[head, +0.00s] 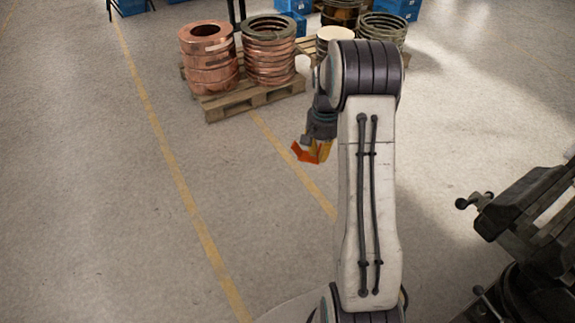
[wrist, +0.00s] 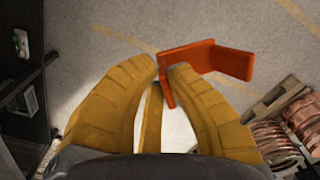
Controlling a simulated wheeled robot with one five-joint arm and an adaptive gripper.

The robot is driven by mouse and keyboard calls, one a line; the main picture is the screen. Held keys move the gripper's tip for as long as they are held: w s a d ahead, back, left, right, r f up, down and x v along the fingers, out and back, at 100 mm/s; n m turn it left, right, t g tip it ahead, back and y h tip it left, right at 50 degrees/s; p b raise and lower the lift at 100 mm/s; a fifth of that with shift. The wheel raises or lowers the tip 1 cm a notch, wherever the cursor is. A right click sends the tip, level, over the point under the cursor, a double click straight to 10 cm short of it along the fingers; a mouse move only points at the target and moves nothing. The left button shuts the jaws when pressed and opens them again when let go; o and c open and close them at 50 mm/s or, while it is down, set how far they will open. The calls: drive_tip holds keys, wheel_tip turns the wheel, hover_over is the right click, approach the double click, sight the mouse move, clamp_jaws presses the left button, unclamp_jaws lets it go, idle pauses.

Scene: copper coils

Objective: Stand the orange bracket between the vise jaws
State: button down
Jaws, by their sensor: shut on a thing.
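My gripper (wrist: 166,72) has yellow fingers and is shut on the orange bracket (wrist: 225,60). In the head view the bracket (head: 304,153) hangs tilted below my gripper (head: 317,150), well above or over the open floor; the exact height is hard to tell. The dark metal vise (head: 520,215) stands at the right edge of the head view, partly cut off, far to the right of my gripper. The gap between its jaws shows only in part.
A wooden pallet (head: 250,101) with copper coils (head: 208,55) stands at the back left, and more coils (head: 383,30) are behind my arm. Blue crates (head: 397,8) are at the back. Yellow lines cross the floor, which is clear on the left.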

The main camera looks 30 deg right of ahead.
drive_tip(key=s+d+r+m+p, duration=0.1)
drive_tip(key=s+d+r+m, duration=0.35)
drive_tip(key=d, duration=0.25)
drive_tip(key=s+d+r+m+p, duration=0.1)
drive_tip(key=s+d+r+m, duration=0.3)
drive_tip(key=s+d, duration=0.3)
drive_tip(key=s+d+r+m+p, duration=0.1)
drive_tip(key=s+d+r+m, duration=0.35)
drive_tip(key=d, duration=0.35)
drive_tip(key=s+d+r+m+p, duration=0.15)
drive_tip(key=s+r+m, duration=0.25)
drive_tip(key=s, duration=0.5)
drive_tip(key=s+d+r+m+h+p, duration=0.1)
drive_tip(key=s+d+r+m, duration=0.3)
drive_tip(key=s, duration=0.6)
drive_tip(key=s+d+r+m+p, duration=0.1)
drive_tip(key=s+d+r+m, duration=0.15)
drive_tip(key=s+m, duration=0.45)
drive_tip(key=shift+n, duration=0.9)
drive_tip(key=shift+s+a+f+b, duration=0.1)
drive_tip(key=shift+s+f+b, duration=0.2)
drive_tip(key=shift+f, duration=0.6)
drive_tip(key=shift+s+a+f+b, duration=0.15)
drive_tip(key=shift+s+f, duration=0.3)
drive_tip(key=shift+f, duration=0.45)
drive_tip(key=shift+s+a+f+b, duration=0.15)
drive_tip(key=shift+s+f, duration=0.2)
drive_tip(key=shift+f, duration=0.55)
drive_tip(key=shift+w+p, duration=0.25)
drive_tip(key=shift+p, duration=0.35)
